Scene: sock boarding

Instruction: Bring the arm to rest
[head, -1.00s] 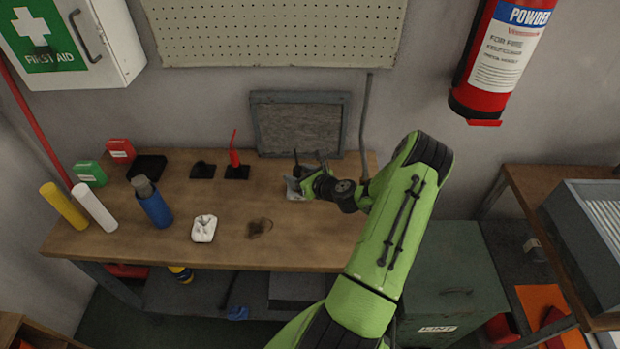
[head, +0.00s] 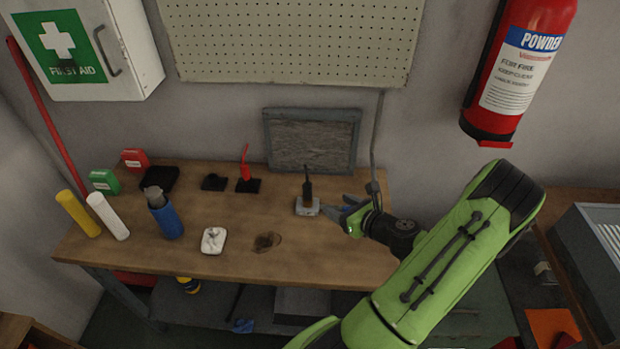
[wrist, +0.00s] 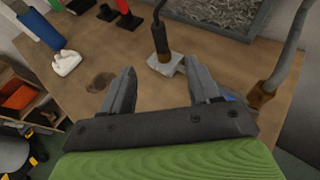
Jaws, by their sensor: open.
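My gripper (head: 350,213) is over the right part of the wooden bench, just right of a small grey block with a dark upright handle (head: 307,204). In the wrist view my gripper (wrist: 164,90) has its two fingers wide apart with nothing between them. The block with the dark handle (wrist: 164,64) stands upright beyond the fingertips, apart from them. My green arm reaches in from the lower right.
On the bench (head: 205,260) are a white lumpy piece (head: 213,240), a blue cylinder (head: 167,222), white and yellow tubes, and a red upright item (head: 245,165). A grey framed panel (head: 312,140) leans at the back. A grey upright rod (head: 376,140) stands close behind my gripper.

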